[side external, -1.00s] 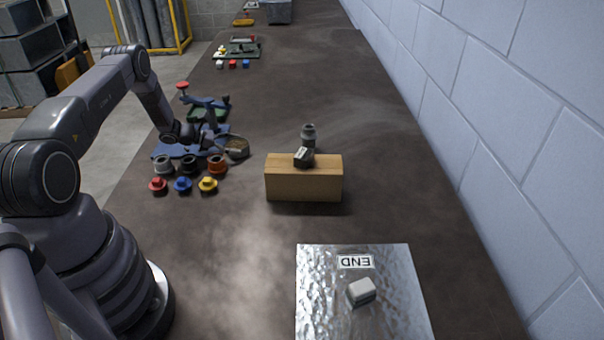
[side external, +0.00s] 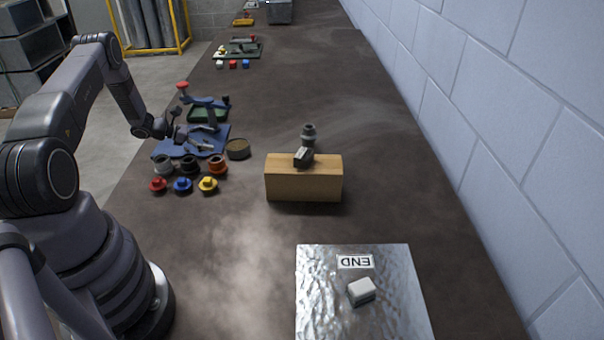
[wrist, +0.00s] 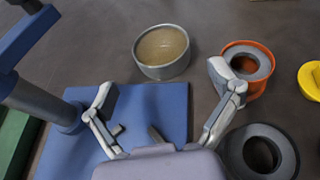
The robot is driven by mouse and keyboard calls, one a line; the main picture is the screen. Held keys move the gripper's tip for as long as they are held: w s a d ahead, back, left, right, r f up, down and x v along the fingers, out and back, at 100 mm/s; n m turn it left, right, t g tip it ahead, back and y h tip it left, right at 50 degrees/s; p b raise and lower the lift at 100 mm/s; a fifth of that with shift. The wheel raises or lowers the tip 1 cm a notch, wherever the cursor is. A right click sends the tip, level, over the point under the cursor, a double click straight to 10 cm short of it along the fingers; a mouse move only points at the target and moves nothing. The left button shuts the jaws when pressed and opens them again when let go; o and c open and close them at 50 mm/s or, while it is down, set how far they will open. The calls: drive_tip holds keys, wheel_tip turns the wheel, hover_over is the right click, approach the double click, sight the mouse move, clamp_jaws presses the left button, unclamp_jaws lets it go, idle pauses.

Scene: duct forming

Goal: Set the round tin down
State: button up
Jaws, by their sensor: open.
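The round tin (side external: 238,149) is a short, open-topped grey metal can with a brownish inside. It stands upright on the dark table just off the edge of the blue base plate (side external: 188,145). In the wrist view the tin (wrist: 162,70) lies ahead of my fingers, with a gap between. My gripper (side external: 180,133) is above the blue plate, to the left of the tin in the side view. Its two fingers are spread wide and empty in the wrist view (wrist: 164,88).
Orange (side external: 217,164), black (side external: 190,165) and grey rings stand in front of the tin, with red, blue and yellow pieces nearer. A wooden block (side external: 303,180) is to the right. A metal sheet (side external: 400,280) marked END lies in front. The table behind the block is mostly clear.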

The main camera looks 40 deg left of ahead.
drive_tip(key=v, duration=0.4)
drive_tip(key=shift+d+r, duration=0.15)
drive_tip(key=shift+r, duration=0.3)
drive_tip(key=w+d+r+m+g+h, duration=0.1)
drive_tip(key=d+r+m+g, duration=0.25)
drive_tip(key=d+r, duration=0.35)
drive_tip(key=w+d+r+m+g, duration=0.2)
drive_tip(key=d+r+m, duration=0.25)
drive_tip(key=r, duration=0.45)
drive_tip(key=s+d+r+m+g+y, duration=0.25)
drive_tip(key=s+d+r+m, duration=0.25)
drive_tip(key=d+r+m, duration=0.45)
drive_tip(key=s+d+r+m+y, duration=0.3)
drive_tip(key=s+d+r+m, duration=0.2)
drive_tip(key=s+d+r, duration=0.4)
drive_tip(key=s+d+m+t+y, duration=0.2)
drive_tip(key=s+m, duration=0.4)
drive_tip(key=s, duration=0.7)
drive_tip(key=shift+d+r+m+y, duration=0.25)
drive_tip(key=shift+r+m+y, duration=0.1)
drive_tip(key=shift+y, duration=0.2)
